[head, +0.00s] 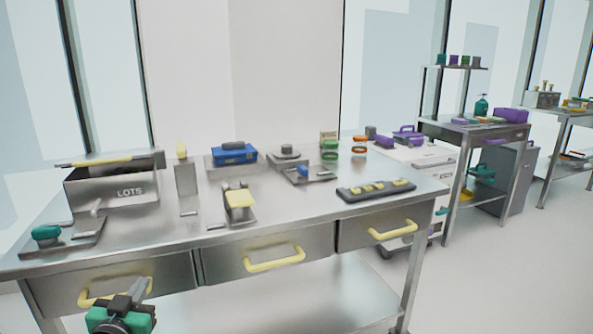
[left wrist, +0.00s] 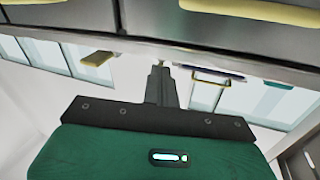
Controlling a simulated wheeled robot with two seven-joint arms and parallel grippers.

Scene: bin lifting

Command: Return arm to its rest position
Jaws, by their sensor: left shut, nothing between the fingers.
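My left gripper (head: 138,290) shows at the bottom left of the head view, green and black, in front of the left drawer (head: 62,288) of the steel table. Its fingers are shut and empty, and overlap the yellow handle (head: 95,297) in the picture; I cannot tell whether they touch it. In the left wrist view the shut black fingers (left wrist: 160,80) stick out from the green gripper body, below the drawer fronts (left wrist: 165,20). My right arm and gripper are not in view.
The steel table (head: 150,235) carries a metal LOTS bin (head: 115,190), a blue box (head: 234,153), a yellow-topped device (head: 240,205) and a dark tray (head: 376,191). Yellow-handled drawers line its front. More workbenches (head: 480,130) stand at right. The floor at lower right is clear.

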